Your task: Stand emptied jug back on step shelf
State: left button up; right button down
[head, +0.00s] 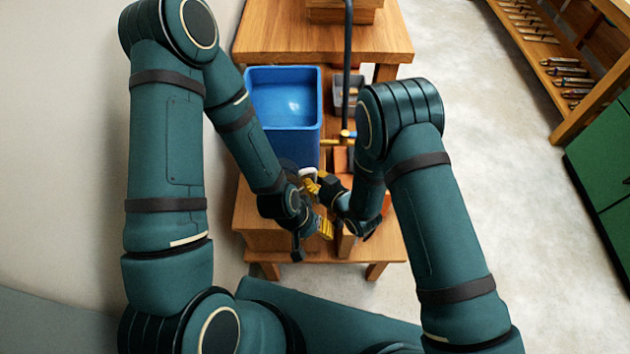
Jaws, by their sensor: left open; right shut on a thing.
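My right gripper (315,185) is shut on a small white thing (308,173), just in front of the blue tub. This is probably the jug, but only a small part shows and its tilt cannot be told. My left gripper (312,238) is open, lower in the picture and close to the right one, with nothing seen between its fingers. The wooden step shelf (257,228) lies under both grippers. My arms hide much of its top.
A blue tub (312,100) holding water stands beyond the grippers. A dark upright pipe (347,60) with a brass fitting (335,141) rises to its right. A grey bin (340,95) sits behind the pipe. A wall is close on the left; open floor (475,120) lies right.

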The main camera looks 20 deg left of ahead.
jog(key=shift+r, duration=0.1)
jog(key=shift+f+b, duration=0.25)
jog(key=shift+b, duration=0.05)
jog(key=c, duration=1.1)
grip_release()
jog(key=shift+c, duration=0.2)
jog(key=shift+r, duration=0.1)
